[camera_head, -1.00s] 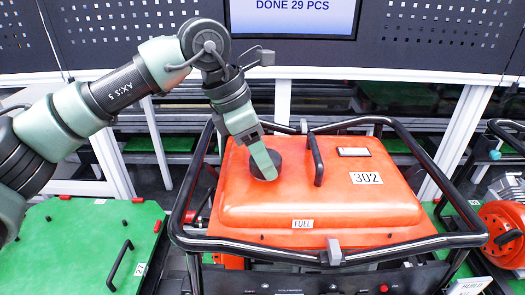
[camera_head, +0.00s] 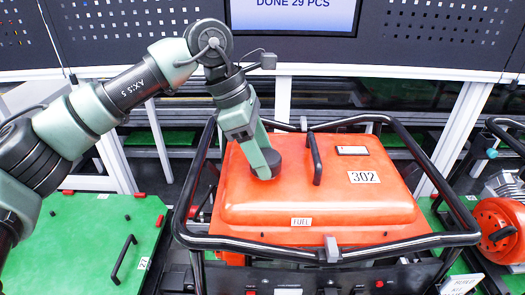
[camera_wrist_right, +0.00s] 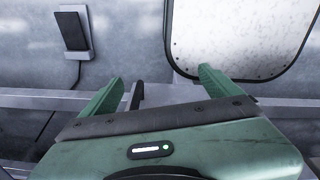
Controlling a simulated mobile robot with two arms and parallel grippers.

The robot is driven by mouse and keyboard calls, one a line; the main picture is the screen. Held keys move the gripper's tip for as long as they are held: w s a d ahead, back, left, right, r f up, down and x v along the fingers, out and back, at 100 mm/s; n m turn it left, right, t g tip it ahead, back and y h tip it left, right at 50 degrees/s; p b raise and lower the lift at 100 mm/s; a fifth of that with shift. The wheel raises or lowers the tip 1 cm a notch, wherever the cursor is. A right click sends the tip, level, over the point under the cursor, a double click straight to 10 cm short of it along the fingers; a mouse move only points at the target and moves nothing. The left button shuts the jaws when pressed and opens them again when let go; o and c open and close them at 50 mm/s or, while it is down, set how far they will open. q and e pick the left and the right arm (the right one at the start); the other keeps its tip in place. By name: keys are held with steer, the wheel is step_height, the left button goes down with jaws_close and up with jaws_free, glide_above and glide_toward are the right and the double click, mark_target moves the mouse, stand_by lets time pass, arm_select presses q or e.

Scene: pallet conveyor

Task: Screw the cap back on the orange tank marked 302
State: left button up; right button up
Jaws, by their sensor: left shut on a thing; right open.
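The orange tank (camera_head: 320,200) marked 302 sits inside a black tube frame in the middle of the head view. Its dark round cap (camera_head: 270,160) is at the tank's upper left. My left gripper (camera_head: 265,163) is shut on the cap from above, its green fingers partly hiding it. The cap is at the tank's top surface; I cannot tell how far it is seated on the neck. My right gripper (camera_wrist_right: 160,90) shows in its wrist view with fingers spread and nothing between them; it is not in the head view.
The black frame tubes (camera_head: 440,170) surround the tank, and a black handle (camera_head: 315,158) stands just right of the cap. A green pallet (camera_head: 80,240) lies at left. A red reel (camera_head: 497,230) is at right. A screen (camera_head: 293,14) hangs above.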

arm_select(q)
steer(key=shift+r+m+g+p, duration=0.2)
steer(key=shift+m+g+p, duration=0.45)
steer(key=shift+m, duration=0.75)
steer(key=shift+w+f+m+p, duration=0.1)
steer(key=shift+m+p, duration=0.2)
steer(key=shift+m, duration=0.1)
steer(key=shift+d+m+g+y+p, duration=0.1)
steer(key=shift+m+g+y+p, duration=0.25)
steer(key=shift+m+p, duration=0.45)
steer(key=shift+m+g+p, duration=0.3)
steer(key=shift+m+p, duration=0.05)
steer(key=shift+m, duration=0.65)
steer(key=shift+w+m+y, duration=0.1)
steer(key=shift+m+y, duration=0.15)
steer(key=shift+m, duration=0.25)
